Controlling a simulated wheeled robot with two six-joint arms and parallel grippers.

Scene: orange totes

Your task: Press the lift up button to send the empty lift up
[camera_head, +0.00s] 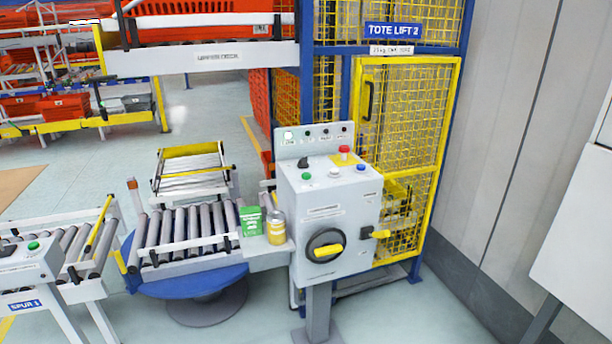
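The lift's grey control box (330,215) stands on a post in the middle of the view. Its sloped top carries a green button (306,176), a white button (334,173), a blue button (361,168), a black selector (303,162) and a red mushroom button (344,150) on a yellow plate. The button labels are too small to read. One lamp (288,135) at the left of the upper strip looks lit pale green; the others look dark. The tote lift (452,130), a blue frame with yellow mesh, stands behind; its gate looks shut. Neither gripper is in view.
A roller turntable (190,232) on a blue disc stands left of the box. A green carton (251,220) and a yellow can (276,228) sit on a small shelf against the box. A white panel (580,230) is at the right. Open floor shows between the box and that panel.

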